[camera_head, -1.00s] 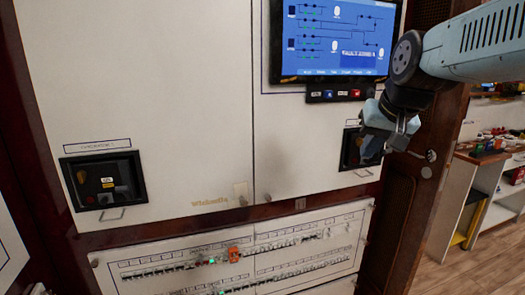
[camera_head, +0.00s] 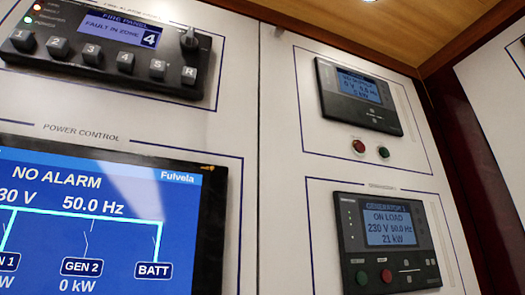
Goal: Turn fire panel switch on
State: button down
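The fire panel (camera_head: 110,45) is a dark unit at the upper left, its top edge partly cut off by the picture. Its blue screen (camera_head: 121,31) reads "FIRE PANEL" and "FAULT IN ZONE 4". A row of square grey buttons (camera_head: 92,54) marked 1, 2, 3, 4, S and R runs along its lower part. A dark rotary switch (camera_head: 189,40) sits at its upper right, with its pointer upward. Small red and green lamps (camera_head: 33,10) show at its left end. My gripper is not in view.
Below is a large "POWER CONTROL" screen (camera_head: 95,225) reading "NO ALARM". To the right are two generator panels (camera_head: 358,95) and (camera_head: 388,242), with red and green buttons (camera_head: 359,146) between them. A wooden ceiling (camera_head: 400,25) closes the top.

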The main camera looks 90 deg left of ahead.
aim_at(188, 42)
jog(key=k, duration=0.45)
jog(key=u, duration=0.75)
jog(key=i, duration=0.15)
jog(key=u, duration=2.6)
jog(key=k, duration=0.65)
jog(key=u, duration=0.25)
